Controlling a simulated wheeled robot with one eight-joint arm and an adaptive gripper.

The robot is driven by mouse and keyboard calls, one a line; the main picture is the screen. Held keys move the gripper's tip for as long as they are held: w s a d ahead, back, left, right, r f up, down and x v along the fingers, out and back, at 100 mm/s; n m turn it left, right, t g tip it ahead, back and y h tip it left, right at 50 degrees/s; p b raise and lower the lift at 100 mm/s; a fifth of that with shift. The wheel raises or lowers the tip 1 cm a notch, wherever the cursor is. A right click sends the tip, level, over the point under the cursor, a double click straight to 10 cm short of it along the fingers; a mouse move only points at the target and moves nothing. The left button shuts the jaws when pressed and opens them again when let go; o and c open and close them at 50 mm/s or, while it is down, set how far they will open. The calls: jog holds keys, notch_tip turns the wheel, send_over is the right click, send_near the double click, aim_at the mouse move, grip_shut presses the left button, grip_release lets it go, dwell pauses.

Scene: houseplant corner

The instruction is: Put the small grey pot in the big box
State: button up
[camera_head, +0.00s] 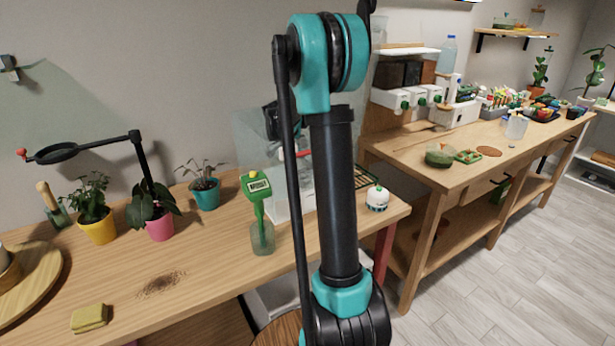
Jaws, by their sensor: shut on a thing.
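My arm's upper links fill the middle of the head view and block part of the bench behind them. I cannot make out my gripper's fingers; the arm's far end is hidden behind the links. I cannot make out a small grey pot anywhere in view. A pale, partly clear container (281,204) stands on the near bench, partly behind my arm. I cannot tell whether it is the big box.
The near bench (215,257) holds plants in yellow (97,228), pink (159,226) and teal (205,194) pots. A second bench (408,156) runs right.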

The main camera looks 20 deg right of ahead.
jog(key=o, duration=1.4)
jog(key=shift+f, duration=0.1)
jog(key=shift+c, duration=0.2)
jog(key=v, duration=1.2)
